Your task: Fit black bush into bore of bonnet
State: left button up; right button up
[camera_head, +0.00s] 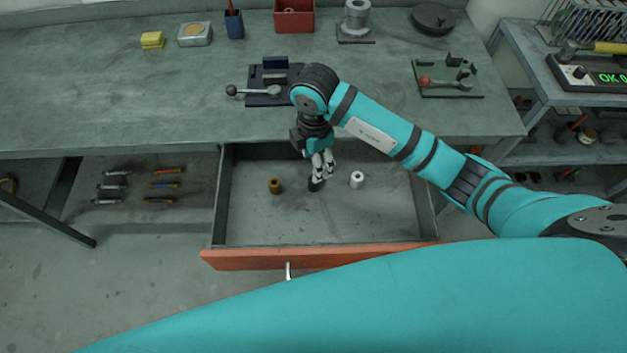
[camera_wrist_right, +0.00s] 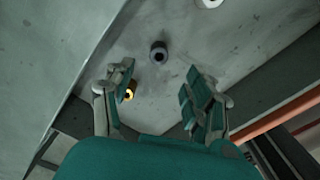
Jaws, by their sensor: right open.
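The black bush (camera_head: 315,186) stands in the open drawer, directly below my right gripper (camera_head: 318,172) in the head view and partly hidden by its fingers. In the right wrist view the black bush (camera_wrist_right: 158,52) shows its round hole, just beyond the gap between the open, empty fingers of my right gripper (camera_wrist_right: 160,78). It looks apart from both fingers. A grey flanged cylinder (camera_head: 355,20), which looks like the bonnet, stands on a dark plate at the back of the bench; its bore is hard to see. My left gripper is not in view.
A brass bush (camera_head: 274,186) and a white bush (camera_head: 357,180) stand on either side in the drawer (camera_head: 250,225). The bench edge is close behind my wrist. A dark fixture with a lever (camera_head: 262,95) and a green plate (camera_head: 450,82) sit on the bench.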

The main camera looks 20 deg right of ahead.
jog(key=shift+f, duration=1.55)
notch_tip(320, 180, down, 4)
jog(key=shift+a+r+p, duration=0.1)
jog(key=shift+r+p, duration=0.05)
jog(key=shift+p, duration=0.6)
jog(key=shift+f, duration=0.5)
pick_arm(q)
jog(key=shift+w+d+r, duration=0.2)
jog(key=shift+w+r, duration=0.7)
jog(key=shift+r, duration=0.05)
pick_arm(e)
grip_shut()
